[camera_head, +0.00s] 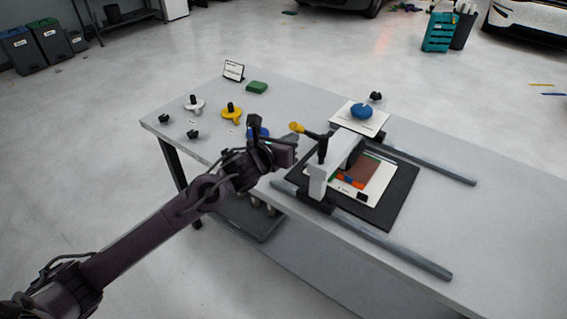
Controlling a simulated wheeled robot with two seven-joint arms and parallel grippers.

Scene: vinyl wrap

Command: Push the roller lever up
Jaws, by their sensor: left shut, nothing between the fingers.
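The roller press (318,184) is a white bridge-like frame with dark feet, standing over a dark mat on the table. Its lever (313,134) is a dark bar with a yellow knob (296,127) at its left end. The knob end sits slightly higher than the rest of the bar. My left gripper (291,150) is shut and empty. In the picture it is just below and left of the lever, close to the knob; I cannot tell whether they touch. My right gripper is not in view.
A printed sheet (376,182) lies on the dark mat (401,197), between two grey rails (395,247). Behind the press is a white card with a blue object (361,111). White and yellow knobbed parts (231,114) and a green block (257,87) stand at the back left.

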